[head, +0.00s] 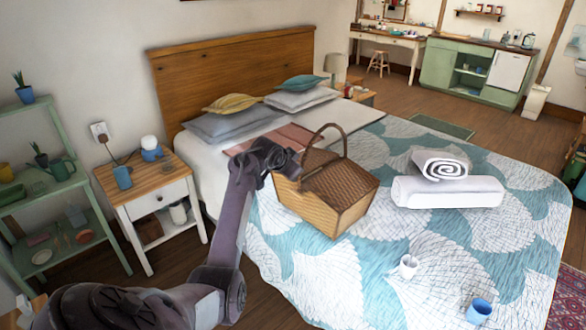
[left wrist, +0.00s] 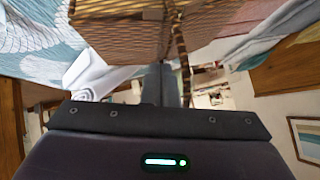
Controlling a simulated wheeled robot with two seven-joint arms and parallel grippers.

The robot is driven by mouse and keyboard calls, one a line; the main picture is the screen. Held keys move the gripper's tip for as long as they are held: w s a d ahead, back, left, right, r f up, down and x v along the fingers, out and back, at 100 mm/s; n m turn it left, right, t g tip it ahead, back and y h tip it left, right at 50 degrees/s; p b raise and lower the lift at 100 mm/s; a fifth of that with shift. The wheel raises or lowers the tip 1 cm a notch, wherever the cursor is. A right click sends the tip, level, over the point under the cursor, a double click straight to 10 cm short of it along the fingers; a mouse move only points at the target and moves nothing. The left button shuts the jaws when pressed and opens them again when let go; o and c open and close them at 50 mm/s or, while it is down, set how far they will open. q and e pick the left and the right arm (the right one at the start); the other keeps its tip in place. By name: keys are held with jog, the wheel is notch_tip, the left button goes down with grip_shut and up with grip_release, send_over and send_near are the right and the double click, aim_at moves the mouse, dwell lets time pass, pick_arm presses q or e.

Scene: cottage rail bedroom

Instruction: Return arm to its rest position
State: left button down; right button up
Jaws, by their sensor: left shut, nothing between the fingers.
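My left arm reaches up from the lower left in the head view. Its gripper (head: 292,166) is at the near left edge of a wicker picnic basket (head: 335,192) on the bed. In the left wrist view the two dark fingers (left wrist: 161,85) are together with nothing between them. The basket (left wrist: 120,42) fills the top of that view, close to the fingertips. I cannot tell whether the fingers touch it. The basket's lid looks closed and its handle stands up. My right gripper is in neither view.
The bed's patterned quilt (head: 420,240) also carries rolled white towels (head: 447,192), a white mug (head: 408,266) and a blue mug (head: 479,310). A nightstand (head: 150,200) and a green shelf (head: 70,215) with several items stand left of the arm. Floor shows between nightstand and bed.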

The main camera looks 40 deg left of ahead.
pick_arm(q)
jog(key=shift+s+r, duration=0.3)
jog(key=shift+s, duration=0.05)
jog(key=shift+d+f, duration=0.1)
